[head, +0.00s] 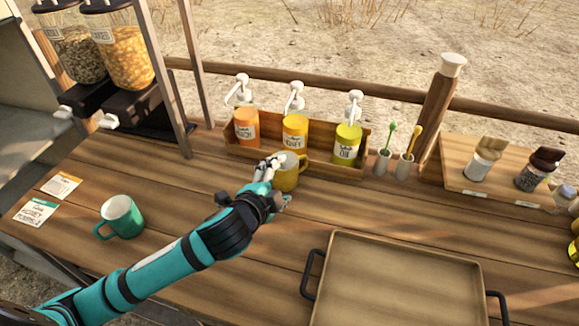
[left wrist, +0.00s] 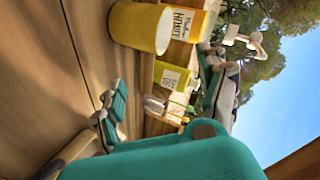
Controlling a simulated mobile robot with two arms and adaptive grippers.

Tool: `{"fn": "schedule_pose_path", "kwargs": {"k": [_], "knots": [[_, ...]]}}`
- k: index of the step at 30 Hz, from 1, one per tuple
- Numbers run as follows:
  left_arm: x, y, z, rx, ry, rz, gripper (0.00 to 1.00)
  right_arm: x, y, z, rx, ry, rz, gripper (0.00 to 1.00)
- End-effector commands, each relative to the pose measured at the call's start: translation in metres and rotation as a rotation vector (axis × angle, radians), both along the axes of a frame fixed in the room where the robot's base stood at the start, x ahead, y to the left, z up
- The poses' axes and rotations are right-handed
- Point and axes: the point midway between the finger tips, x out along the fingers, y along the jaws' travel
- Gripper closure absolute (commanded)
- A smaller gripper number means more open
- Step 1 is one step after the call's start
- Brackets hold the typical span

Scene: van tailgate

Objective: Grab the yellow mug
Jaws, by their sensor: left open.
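The yellow mug (head: 291,173) stands upright on the wooden table, in front of the bottle rack. Its near left side is partly hidden by my left gripper (head: 275,184). In the left wrist view the mug (left wrist: 138,27) shows sideways near the top. My left gripper (left wrist: 165,95) is open, its two fingers apart with no object held between them. One finger is at the mug's upper left and the other low at its near side in the head view. I cannot tell whether a finger touches the mug. My right gripper is not in view.
A wooden rack (head: 373,172) holds orange, yellow and green pump bottles right behind the mug. A teal mug (head: 122,217) stands at left, near two cards. A wooden tray (head: 400,285) with dark handles lies front right. Two small cups with spoons stand right of the rack.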

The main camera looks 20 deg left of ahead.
Motion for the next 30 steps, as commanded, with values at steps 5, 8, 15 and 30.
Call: {"fn": "schedule_pose_path", "kwargs": {"k": [5,8,15,30], "knots": [[0.038,-0.004,-0.014,0.0,0.0,0.002,0.25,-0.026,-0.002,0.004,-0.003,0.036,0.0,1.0],[0.057,-0.007,-0.023,0.0,-0.001,0.002,0.25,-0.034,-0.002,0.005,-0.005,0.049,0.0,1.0],[0.087,-0.011,-0.037,-0.001,0.0,0.0,0.25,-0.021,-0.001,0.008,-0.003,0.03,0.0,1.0],[0.132,-0.023,-0.063,-0.001,0.001,0.0,0.25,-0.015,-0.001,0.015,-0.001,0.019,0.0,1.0]]}}
